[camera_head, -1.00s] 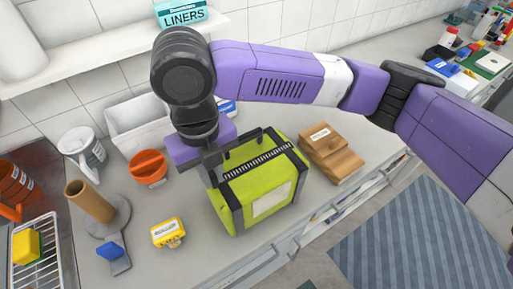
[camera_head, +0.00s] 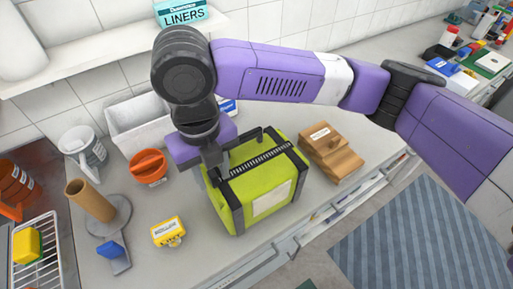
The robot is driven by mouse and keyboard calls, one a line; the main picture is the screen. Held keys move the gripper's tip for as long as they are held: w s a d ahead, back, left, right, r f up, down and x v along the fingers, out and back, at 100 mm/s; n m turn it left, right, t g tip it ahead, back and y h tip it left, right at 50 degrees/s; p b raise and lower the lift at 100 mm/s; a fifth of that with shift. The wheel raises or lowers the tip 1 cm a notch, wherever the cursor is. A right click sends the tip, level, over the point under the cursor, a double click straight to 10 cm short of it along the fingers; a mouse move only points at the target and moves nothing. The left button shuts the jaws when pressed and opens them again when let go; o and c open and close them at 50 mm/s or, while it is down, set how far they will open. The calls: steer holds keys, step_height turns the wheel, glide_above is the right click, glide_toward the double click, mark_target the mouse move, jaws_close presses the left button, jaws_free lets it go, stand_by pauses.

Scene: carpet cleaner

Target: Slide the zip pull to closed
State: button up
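A lime-green bag (camera_head: 262,195) with dark edge bands and a pale label stands on the counter, near the middle of the view. A dark zip (camera_head: 262,160) runs across its top, from the left end toward the back right. My gripper (camera_head: 217,174) points down at the left end of the zip, against or just above the bag's top. Its dark fingers look close together, but I cannot tell whether they hold anything. The zip pull is not visible; the gripper covers that end of the zip.
Left of the bag are an orange-lidded container (camera_head: 149,167), a yellow box (camera_head: 168,231) and a stand with a cardboard tube (camera_head: 92,201). A white bin (camera_head: 138,122) stands behind. The counter's front edge is close.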

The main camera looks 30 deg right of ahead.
steer(key=shift+r+p, duration=3.3)
steer(key=shift+r, duration=1.25)
